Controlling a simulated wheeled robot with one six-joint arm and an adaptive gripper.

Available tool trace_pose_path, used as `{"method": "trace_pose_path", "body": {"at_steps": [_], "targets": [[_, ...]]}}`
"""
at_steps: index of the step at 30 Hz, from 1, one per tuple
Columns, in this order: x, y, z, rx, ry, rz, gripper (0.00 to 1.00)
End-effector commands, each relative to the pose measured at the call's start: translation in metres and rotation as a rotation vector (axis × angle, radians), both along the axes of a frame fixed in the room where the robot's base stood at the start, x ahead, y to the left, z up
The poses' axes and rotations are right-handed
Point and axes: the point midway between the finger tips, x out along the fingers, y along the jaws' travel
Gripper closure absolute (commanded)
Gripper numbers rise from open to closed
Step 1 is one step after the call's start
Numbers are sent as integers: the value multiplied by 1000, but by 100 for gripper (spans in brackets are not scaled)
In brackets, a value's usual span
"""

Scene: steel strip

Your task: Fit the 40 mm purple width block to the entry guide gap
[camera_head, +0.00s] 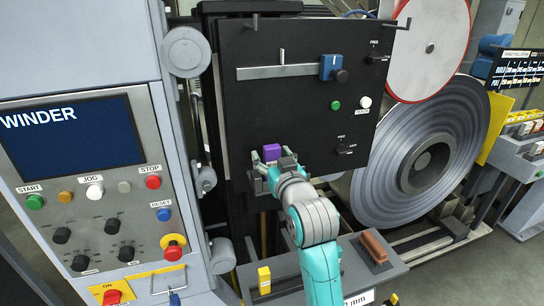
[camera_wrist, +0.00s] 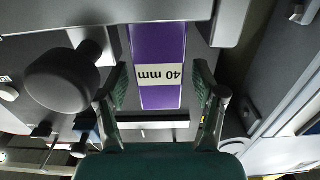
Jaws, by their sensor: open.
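The purple width block (camera_head: 271,152) shows just above my gripper (camera_head: 273,167), low on the black panel. In the wrist view the purple block (camera_wrist: 158,65) has a white label reading 40 mm, upside down. My gripper (camera_wrist: 160,95) is open, with one finger on each side of the block's lower part. A gap shows beside each finger, so it does not appear gripped. On the panel, a grey rail (camera_head: 278,72) carries a blue slider (camera_head: 331,67) with a dark knob at its right end. A short upright pin (camera_head: 282,57) stands left of the slider.
A dark round knob (camera_wrist: 65,80) is close to my left finger in the wrist view. The WINDER console (camera_head: 75,130) stands left. A large steel coil (camera_head: 425,155) is at right. A front tray holds a yellow block (camera_head: 264,280) and a brown brush-like piece (camera_head: 374,248).

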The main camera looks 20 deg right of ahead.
Motion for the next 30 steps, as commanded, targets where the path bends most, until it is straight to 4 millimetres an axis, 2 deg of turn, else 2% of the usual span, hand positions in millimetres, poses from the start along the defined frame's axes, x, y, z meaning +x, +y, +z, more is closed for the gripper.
{"method": "trace_pose_path", "body": {"at_steps": [4, 8, 15, 21, 25, 30], "targets": [[-5, 0, 0, 0, 0, 0, 31], [-22, 0, -1, 0, 0, 0, 31], [-70, 0, -1, 0, 0, 0, 31], [-103, 0, -1, 0, 0, 0, 31], [-115, 0, 0, 0, 0, 0, 31], [-120, 0, 0, 0, 0, 0, 31]]}}
